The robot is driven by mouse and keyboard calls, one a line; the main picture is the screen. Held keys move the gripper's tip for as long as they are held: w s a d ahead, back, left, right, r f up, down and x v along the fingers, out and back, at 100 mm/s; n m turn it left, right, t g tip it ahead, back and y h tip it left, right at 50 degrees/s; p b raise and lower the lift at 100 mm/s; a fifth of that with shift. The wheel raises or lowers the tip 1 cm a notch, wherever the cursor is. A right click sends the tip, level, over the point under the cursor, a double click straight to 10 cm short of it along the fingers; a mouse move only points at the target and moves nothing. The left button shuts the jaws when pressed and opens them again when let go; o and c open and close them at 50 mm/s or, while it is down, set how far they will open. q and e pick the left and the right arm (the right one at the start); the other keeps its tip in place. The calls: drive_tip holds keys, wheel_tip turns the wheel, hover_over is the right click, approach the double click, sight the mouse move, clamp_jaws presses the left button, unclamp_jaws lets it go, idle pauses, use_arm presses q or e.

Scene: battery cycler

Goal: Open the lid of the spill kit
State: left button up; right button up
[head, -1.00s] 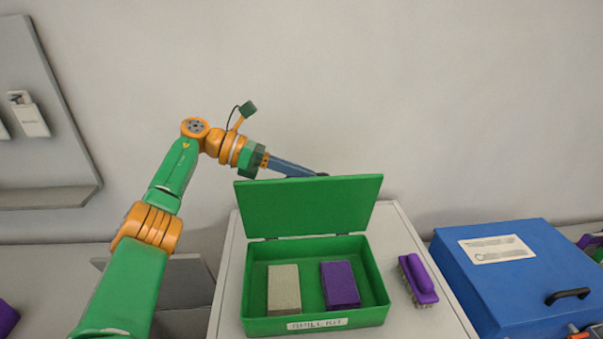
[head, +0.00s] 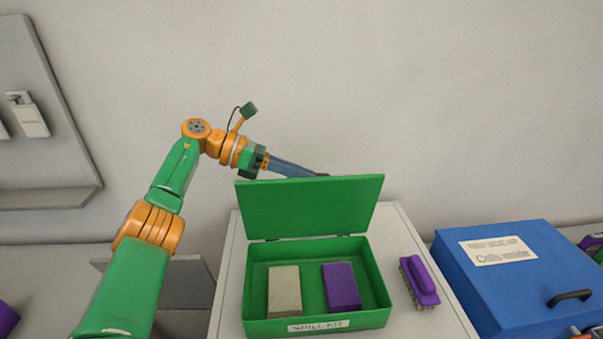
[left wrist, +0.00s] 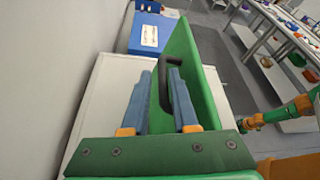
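The spill kit is a green box (head: 255,327) on a light cabinet top, with a label on its front. Its green lid (head: 310,208) stands up at the back edge, well open. A grey block (head: 284,290) and a purple block (head: 341,287) lie inside. My left gripper (head: 322,175) is behind the lid's upper edge, its tips mostly hidden in the head view. In the left wrist view, its two blue fingers (left wrist: 160,74) are apart, with the lid's dark handle (left wrist: 164,82) between them. I cannot tell whether a finger touches the handle or lid (left wrist: 205,85).
A purple brush (head: 419,281) lies right of the kit. A blue case (head: 500,290) with a label and dark handle stands further right. A wall panel (head: 50,120) is at the left. The wall (head: 450,90) is close behind the cabinet.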

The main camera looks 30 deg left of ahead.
use_arm(q)
drive_tip(key=shift+r, duration=0.1)
drive_tip(key=shift+r, duration=0.25)
wheel_tip(320, 180, up, 2)
drive_tip(key=shift+s+r+b, duration=0.1)
drive_tip(key=shift+r+b, duration=0.05)
drive_tip(key=shift+b, duration=0.45)
drive_tip(key=s+r+b, duration=0.1)
drive_tip(key=s+d+r+b, duration=0.1)
drive_tip(key=r, duration=0.1)
drive_tip(key=s+d+r+b, duration=0.1)
drive_tip(key=s+r+b, duration=0.1)
drive_tip(key=shift+r, duration=0.1)
drive_tip(key=s+d+r+b, duration=0.4)
drive_tip(key=s+r, duration=0.1)
drive_tip(key=s, duration=0.3)
drive_tip(key=shift+s+d, duration=0.15)
drive_tip(key=shift+s, duration=0.05)
drive_tip(key=shift+f, duration=0.1)
